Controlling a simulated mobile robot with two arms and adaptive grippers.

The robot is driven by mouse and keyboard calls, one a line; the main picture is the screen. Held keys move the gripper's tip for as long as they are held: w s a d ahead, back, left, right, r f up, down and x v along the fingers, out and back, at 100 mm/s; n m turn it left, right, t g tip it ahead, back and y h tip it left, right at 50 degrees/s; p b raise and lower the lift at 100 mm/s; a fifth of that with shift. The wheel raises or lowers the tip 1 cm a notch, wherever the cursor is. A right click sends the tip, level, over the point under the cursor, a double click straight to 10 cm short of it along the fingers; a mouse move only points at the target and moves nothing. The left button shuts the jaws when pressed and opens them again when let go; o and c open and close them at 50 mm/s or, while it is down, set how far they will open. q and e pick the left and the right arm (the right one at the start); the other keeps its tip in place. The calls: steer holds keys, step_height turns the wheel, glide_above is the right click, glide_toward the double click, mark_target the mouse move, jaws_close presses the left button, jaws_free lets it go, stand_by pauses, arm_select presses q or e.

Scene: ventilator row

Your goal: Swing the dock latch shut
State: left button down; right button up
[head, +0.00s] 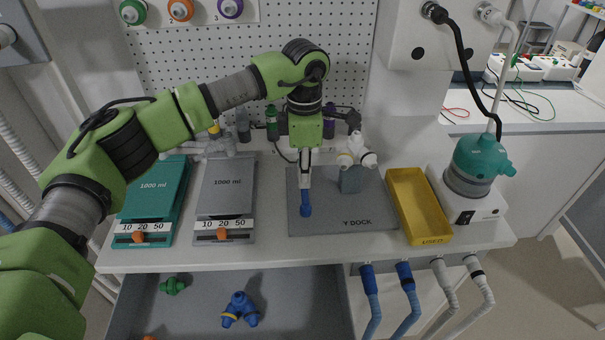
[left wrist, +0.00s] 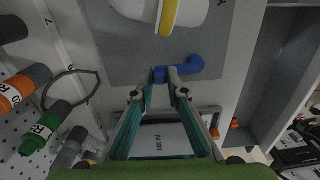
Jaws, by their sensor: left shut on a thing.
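The Y dock is a grey plate (head: 366,213) on the bench, with a grey block (head: 350,180) that holds a white Y-shaped piece (head: 352,152). The piece shows a yellow band in the left wrist view (left wrist: 168,14). A blue latch handle (head: 305,206) lies at the left part of the plate; it also shows in the left wrist view (left wrist: 187,68). My left gripper (head: 305,185) points down over the plate, left of the block, its fingertips (left wrist: 168,88) shut on the latch at the blue handle. My fingers partly hide the latch. My right gripper is not in view.
A yellow tray (head: 428,240) marked USED and a teal-topped humidifier (head: 480,160) stand to the right. A green scale-like box (head: 150,200) and a grey one (head: 227,190) stand left. An open drawer (head: 315,310) holds blue and green fittings below.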

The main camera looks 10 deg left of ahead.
arm_select(q)
steer(key=shift+r, duration=0.1)
steer(key=c, duration=2)
jaws_free()
step_height(320, 180, up, 12)
steer(key=shift+f, duration=0.1)
steer(key=shift+d, duration=0.1)
